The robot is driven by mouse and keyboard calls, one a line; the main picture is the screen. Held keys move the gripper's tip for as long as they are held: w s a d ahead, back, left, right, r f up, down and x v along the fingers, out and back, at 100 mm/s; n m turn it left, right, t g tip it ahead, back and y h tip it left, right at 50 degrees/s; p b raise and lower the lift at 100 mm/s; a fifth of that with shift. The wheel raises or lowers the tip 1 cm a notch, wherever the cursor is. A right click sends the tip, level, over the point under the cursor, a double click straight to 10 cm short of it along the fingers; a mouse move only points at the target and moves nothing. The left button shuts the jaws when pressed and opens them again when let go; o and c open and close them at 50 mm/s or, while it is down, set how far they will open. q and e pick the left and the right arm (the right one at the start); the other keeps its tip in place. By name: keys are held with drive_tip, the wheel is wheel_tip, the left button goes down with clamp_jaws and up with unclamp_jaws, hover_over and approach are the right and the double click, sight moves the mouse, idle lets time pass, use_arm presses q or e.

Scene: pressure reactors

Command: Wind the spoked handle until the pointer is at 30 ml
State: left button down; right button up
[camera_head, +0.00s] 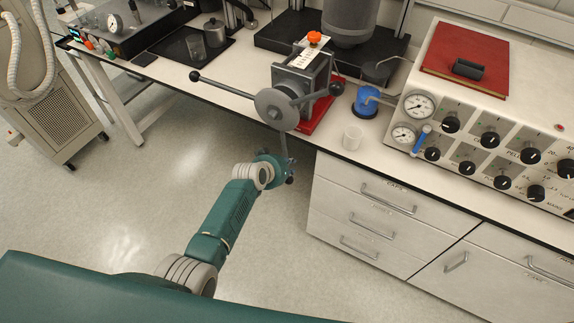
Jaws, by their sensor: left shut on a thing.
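The spoked handle (274,109) is a grey disc hub on the front of a grey metal box (302,73) at the bench edge. One spoke reaches left to a black knob (195,76), one reaches right to another knob (337,88), and one points down. My left gripper (284,168) is shut on the lower spoke near its end, below the bench top; its fingers are small and partly hidden. A white scale strip (307,54) with an orange cap (314,37) sits on top of the box. The pointer and its reading are too small to make out. My right gripper is out of view.
A control panel with gauges (418,105) and dials fills the right. Drawers (385,200) lie below the bench.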

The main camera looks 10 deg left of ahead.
use_arm(q)
drive_tip(key=shift+s+d+f, duration=0.15)
drive_tip(key=shift+s, duration=0.05)
drive_tip(key=c, duration=1.6)
unclamp_jaws()
drive_tip(key=shift+o, duration=0.2)
drive_tip(key=shift+w, duration=0.1)
drive_tip(key=shift+r, duration=0.25)
drive_tip(key=v, duration=1.1)
drive_tip(key=shift+s+r, duration=0.15)
drive_tip(key=shift+s, duration=0.2)
